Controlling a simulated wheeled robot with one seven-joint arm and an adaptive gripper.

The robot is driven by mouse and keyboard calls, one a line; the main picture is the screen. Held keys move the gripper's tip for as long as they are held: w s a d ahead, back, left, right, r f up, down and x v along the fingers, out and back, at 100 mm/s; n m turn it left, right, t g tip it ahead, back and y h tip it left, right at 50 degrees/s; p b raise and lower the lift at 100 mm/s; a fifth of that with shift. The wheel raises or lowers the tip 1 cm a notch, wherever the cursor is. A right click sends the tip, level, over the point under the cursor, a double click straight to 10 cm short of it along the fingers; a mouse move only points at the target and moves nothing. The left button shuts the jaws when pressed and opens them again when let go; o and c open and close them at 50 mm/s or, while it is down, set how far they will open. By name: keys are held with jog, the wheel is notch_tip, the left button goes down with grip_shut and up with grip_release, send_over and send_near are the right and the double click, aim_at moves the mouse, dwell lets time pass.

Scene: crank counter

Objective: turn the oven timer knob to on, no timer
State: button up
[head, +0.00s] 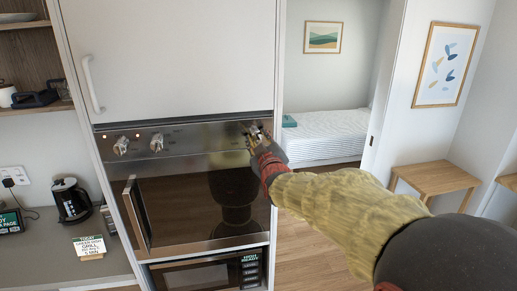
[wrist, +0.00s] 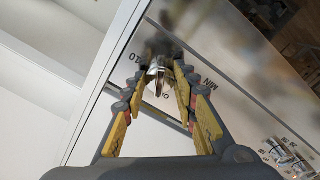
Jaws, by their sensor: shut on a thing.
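The oven timer knob (head: 250,128) is a metal knob at the right end of the steel oven panel (head: 195,137). In the wrist view the knob (wrist: 158,69) sits between the yellow-padded fingers of my gripper (wrist: 157,84), which is shut on it. In the head view my gripper (head: 262,139) reaches the knob from the lower right and hides part of it. Near the knob in the wrist view, the markings "10" and "MIN" show at a slant. The exact pointing of the knob is hard to tell.
Two other knobs (head: 122,146) (head: 156,142) and small lit lamps are on the panel's left. The oven door handle (head: 137,214) juts out below. A microwave (head: 205,274) sits underneath. Open floor lies at right.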

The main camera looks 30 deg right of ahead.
jog(key=shift+n+b, duration=1)
jog(key=shift+n, duration=0.2)
jog(key=o, duration=1.2)
jog(key=shift+c, duration=0.2)
jog(key=v, duration=1.2)
